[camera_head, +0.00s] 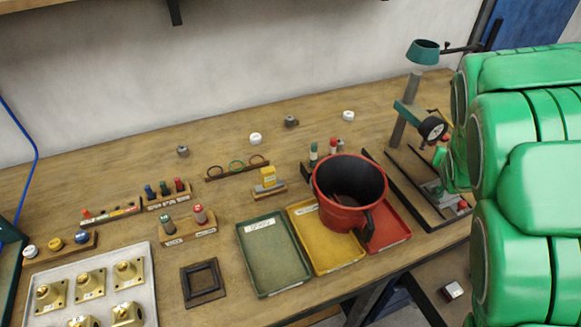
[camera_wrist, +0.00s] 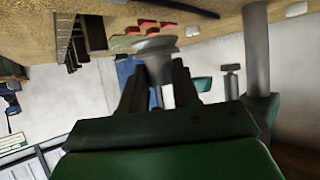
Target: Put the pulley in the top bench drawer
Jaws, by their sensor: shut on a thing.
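My gripper (camera_wrist: 157,72) shows in the wrist view with its two dark fingers shut on a grey, round, flanged piece, which looks like the pulley (camera_wrist: 155,47). The pulley sits at the fingertips, with its wide rim facing away from the palm. In the head view my green arm fills the right side, and I cannot make out the gripper or the pulley there. The top bench drawer cannot be made out in either view.
The wooden bench (camera_head: 100,190) holds a red bucket (camera_head: 338,215) over yellow (camera_head: 322,258) and red trays, a green tray (camera_head: 272,268), and a pale tray of brass parts (camera_head: 62,275). Small racks crowd the bench's middle.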

